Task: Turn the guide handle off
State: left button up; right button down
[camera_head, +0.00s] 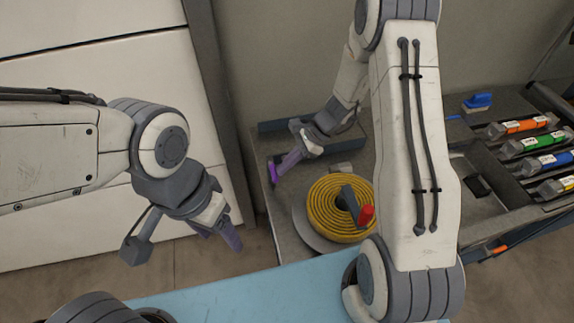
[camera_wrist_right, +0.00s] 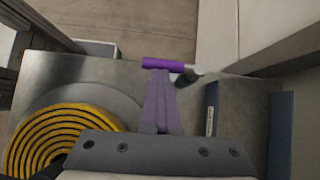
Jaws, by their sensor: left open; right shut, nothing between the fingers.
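A bright purple bar, which looks like the guide handle (camera_head: 272,173), stands at the left edge of the grey table. It also shows in the right wrist view (camera_wrist_right: 163,63), lying crosswise with a grey end at its right. My right gripper (camera_head: 284,166) is shut and empty, its lavender fingertips (camera_wrist_right: 160,78) right at the bar. I cannot tell whether they touch it. My left gripper (camera_head: 228,232) is open and empty, hanging left of the table, well away from the bar.
A yellow coiled hose (camera_head: 328,208) lies on a round plate, with a dark crank and red knob (camera_head: 367,215) over it. Dark blue rails (camera_head: 290,124) stand behind the bar. Coloured cartridges (camera_head: 525,126) and a blue brush (camera_head: 477,101) are at the right.

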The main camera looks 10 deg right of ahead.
jog(key=d+f+b+v, duration=0.1)
jog(key=d+f+v, duration=0.1)
jog(key=v, duration=1.1)
jog(key=s+a+r+n+g+h, duration=0.2)
jog(key=s+a+r+n+h, duration=0.3)
jog(key=s+a+n, duration=0.8)
jog(key=s+a+r+n+t+h, duration=0.1)
jog(key=s+a+n, duration=0.1)
jog(key=s+n, duration=0.3)
jog(key=s+a+r+n+t, duration=0.1)
jog(key=s+a+r+n, duration=0.1)
jog(key=s+n, duration=0.4)
jog(key=shift+n+h+b, duration=0.3)
jog(key=shift+h+b, duration=0.05)
jog(key=shift+h, duration=0.05)
